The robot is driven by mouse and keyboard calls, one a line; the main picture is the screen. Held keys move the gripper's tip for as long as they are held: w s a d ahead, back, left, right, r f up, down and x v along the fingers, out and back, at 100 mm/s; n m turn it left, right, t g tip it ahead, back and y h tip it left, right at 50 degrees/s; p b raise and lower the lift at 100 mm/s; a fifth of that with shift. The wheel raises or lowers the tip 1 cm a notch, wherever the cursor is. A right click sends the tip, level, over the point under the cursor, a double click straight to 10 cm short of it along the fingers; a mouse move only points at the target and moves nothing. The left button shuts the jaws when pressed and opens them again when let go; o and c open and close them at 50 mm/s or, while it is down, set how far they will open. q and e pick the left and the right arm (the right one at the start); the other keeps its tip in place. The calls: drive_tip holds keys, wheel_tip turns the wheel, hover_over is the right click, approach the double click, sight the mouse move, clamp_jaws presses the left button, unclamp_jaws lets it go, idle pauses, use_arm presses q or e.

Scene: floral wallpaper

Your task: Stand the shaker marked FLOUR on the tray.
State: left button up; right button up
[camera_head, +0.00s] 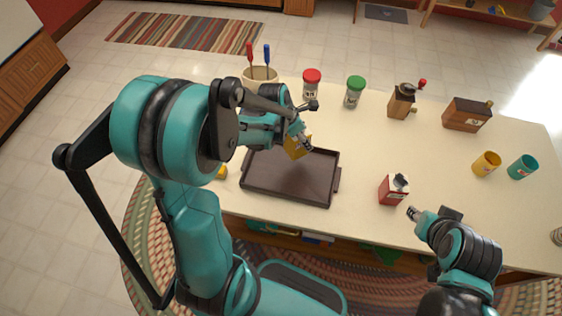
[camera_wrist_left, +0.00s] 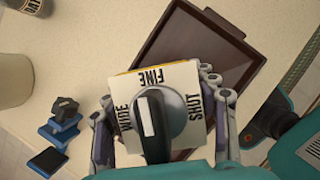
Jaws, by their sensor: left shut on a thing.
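The brown tray (camera_head: 290,192) lies on the pale table and also shows in the wrist view (camera_wrist_left: 205,40). My left gripper (camera_head: 300,140) is shut on a yellow shaker (camera_head: 295,149), which it holds above the far part of the tray. In the wrist view the yellow shaker's pale top (camera_wrist_left: 185,82) has a black dial and the words WIDE, FINE and SHUT. Its side label is not readable, so I cannot tell whether it says FLOUR. A red shaker (camera_head: 391,193) with a white top stands right of the tray. My right gripper (camera_head: 412,213) is near the table's front edge, its opening unclear.
A red-lidded jar (camera_head: 311,86), a green-lidded jar (camera_head: 354,96), a grinder (camera_head: 401,104) and a wooden box (camera_head: 465,116) stand along the back. A crock (camera_head: 260,76) holds two tools. Yellow (camera_head: 485,164) and teal (camera_head: 521,168) cups are at right. The tray's visible floor is empty.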

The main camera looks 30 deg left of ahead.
use_arm(q)
drive_tip(key=shift+s+a+f+b, duration=0.75)
drive_tip(key=shift+a+f, duration=0.5)
drive_tip(key=shift+f, duration=0.3)
drive_tip(key=shift+s+a+f+b, duration=0.7)
drive_tip(key=shift+a+f, duration=0.55)
drive_tip(key=shift+f, duration=0.35)
drive_tip(key=shift+s+a+f+b, duration=0.75)
drive_tip(key=shift+a+f, duration=0.5)
drive_tip(key=shift+f, duration=0.3)
drive_tip(key=shift+f, duration=0.15)
drive_tip(key=o, duration=1.2)
drive_tip(key=shift+o, duration=0.4)
